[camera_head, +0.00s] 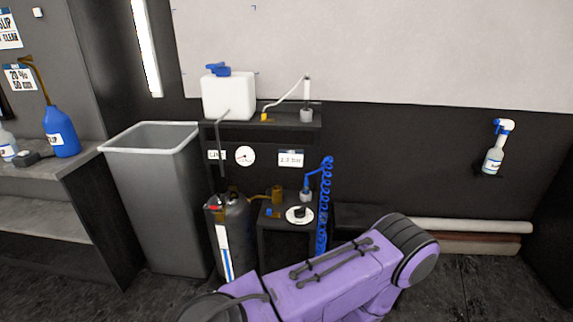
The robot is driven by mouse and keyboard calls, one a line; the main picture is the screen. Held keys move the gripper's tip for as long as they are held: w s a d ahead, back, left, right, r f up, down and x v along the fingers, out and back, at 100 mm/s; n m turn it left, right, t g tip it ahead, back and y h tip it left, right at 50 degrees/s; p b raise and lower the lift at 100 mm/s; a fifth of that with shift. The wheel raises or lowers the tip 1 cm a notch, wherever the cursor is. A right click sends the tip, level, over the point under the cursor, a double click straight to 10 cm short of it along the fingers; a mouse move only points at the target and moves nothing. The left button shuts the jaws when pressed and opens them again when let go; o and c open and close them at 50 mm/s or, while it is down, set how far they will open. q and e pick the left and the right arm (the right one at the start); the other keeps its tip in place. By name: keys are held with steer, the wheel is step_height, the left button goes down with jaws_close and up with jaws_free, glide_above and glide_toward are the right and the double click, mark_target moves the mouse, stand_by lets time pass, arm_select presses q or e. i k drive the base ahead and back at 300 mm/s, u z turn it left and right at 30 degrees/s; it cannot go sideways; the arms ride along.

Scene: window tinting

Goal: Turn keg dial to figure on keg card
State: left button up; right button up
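The keg dial (300,214) is a white disc with a dark knob, low on a small black stand beside a dark gas cylinder (238,225). The figure it points to is too small to read. A white card (291,158) with a blue top edge hangs above it on the black rack and seems to read 2.0 or similar. A round white gauge (245,156) is left of the card. The white keg (229,97) with a blue cap stands on the rack's top shelf. A purple arm of mine crosses the lower middle. Neither gripper shows.
A tall grey bin (160,190) stands left of the cylinder. A blue coiled hose (325,205) hangs right of the dial. Shelves with a blue bottle (61,132) are at the left. Pale rolls (470,226) lie low at the right. A spray bottle (495,150) hangs on the right wall.

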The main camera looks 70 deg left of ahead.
mark_target(300, 212)
steer(key=u, duration=0.75)
steer(key=i, duration=0.85)
steer(key=u, duration=0.75)
